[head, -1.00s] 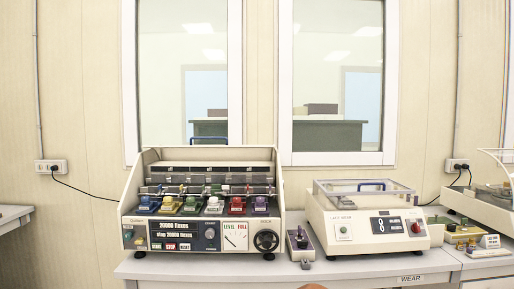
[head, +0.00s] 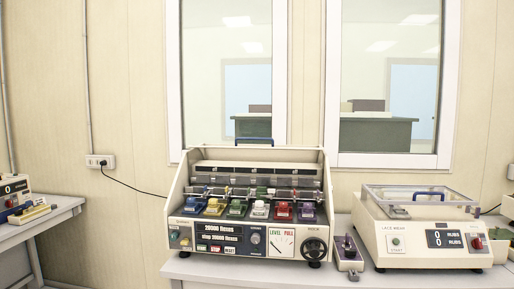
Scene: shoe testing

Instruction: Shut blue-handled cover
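A cream flexing machine (head: 180,215) stands on the bench in the middle of the head view. A blue handle (head: 254,141) shows at its top back edge, and its front is open over a row of coloured clamps (head: 260,209). The cover appears raised and tipped back. To the right, a lace wear machine (head: 395,243) has a clear cover (head: 385,198) with another blue handle (head: 430,194). That clear cover looks down over its top. My gripper is not in view.
Another table (head: 62,212) with a device (head: 14,197) is at the left, with a gap before the main bench. A cable (head: 135,186) runs from a wall socket (head: 99,161).

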